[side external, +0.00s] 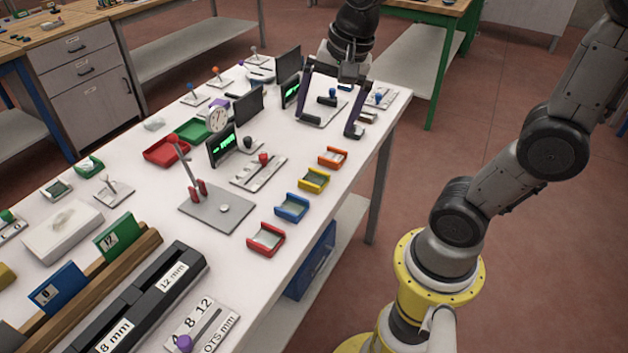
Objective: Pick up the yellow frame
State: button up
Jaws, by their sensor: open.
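The yellow frame (314,180) is a small open tray-like piece with a greyish inside. It lies flat on the white table near its right edge, between an orange frame (332,157) and a blue frame (291,207). A red frame (266,239) lies closer to the camera in the same row. My gripper (328,120) is open, its two dark fingers spread wide and pointing down. It is over the far end of the table, beyond the yellow frame and apart from it. I see nothing held between the fingers.
A steel plate with a blue-knobbed lever (380,97) and dark display screens (249,104) stand near my gripper. A red-knobbed slide plate (259,170) and a grey press plate (218,207) lie left of the frames. The table strip right of the frames is clear.

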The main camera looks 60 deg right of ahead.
jog(key=w+d+f+m+g, duration=0.3)
jog(key=w+d+f+m, duration=0.15)
jog(key=w+f, duration=0.2)
send_over(313, 180)
jog(key=shift+n, duration=0.35)
notch_tip(313, 180, down, 10)
jog(key=shift+r, duration=0.1)
jog(key=shift+f, duration=2.8)
jog(key=c, duration=1.4)
jog(key=shift+r, duration=0.1)
